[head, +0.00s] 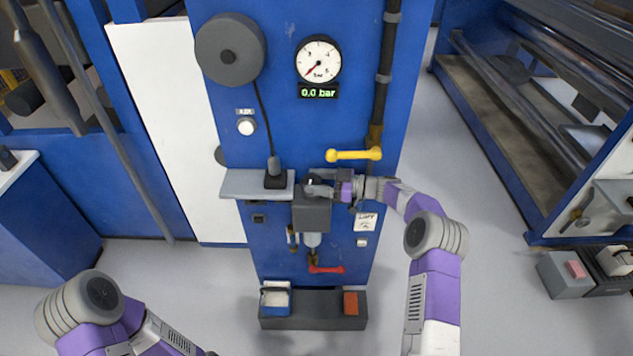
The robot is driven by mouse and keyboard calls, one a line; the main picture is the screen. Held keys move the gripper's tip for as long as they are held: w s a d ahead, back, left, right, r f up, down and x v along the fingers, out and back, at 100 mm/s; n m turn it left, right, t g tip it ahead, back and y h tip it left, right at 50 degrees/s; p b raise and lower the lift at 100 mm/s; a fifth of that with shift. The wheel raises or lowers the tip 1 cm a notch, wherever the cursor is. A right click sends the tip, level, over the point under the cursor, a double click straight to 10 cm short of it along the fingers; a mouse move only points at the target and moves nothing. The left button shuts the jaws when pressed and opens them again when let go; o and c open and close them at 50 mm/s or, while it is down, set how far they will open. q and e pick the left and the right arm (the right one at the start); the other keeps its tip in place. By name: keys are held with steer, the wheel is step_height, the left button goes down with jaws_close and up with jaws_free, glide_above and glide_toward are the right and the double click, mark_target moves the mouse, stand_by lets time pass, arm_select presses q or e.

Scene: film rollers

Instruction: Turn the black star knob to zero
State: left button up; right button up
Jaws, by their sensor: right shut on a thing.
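A grey regulator block (312,213) is mounted on the front of the blue column. My right gripper (322,190) reaches in from the right at the top of this block. It is shut on the black star knob, which is mostly hidden by the fingers.
A yellow lever (354,154) sticks out just above my right gripper. A grey shelf (240,183) with a black handset is to the left. A red lever (326,269) is below the regulator. A dark tray (312,322) stands at the column's foot.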

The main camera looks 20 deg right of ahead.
steer(key=shift+g, duration=0.3)
steer(key=o, duration=0.8)
steer(key=v, duration=0.7)
steer(key=shift+s+d+p, duration=0.1)
steer(key=shift+d+p, duration=0.15)
steer(key=shift+p, duration=0.1)
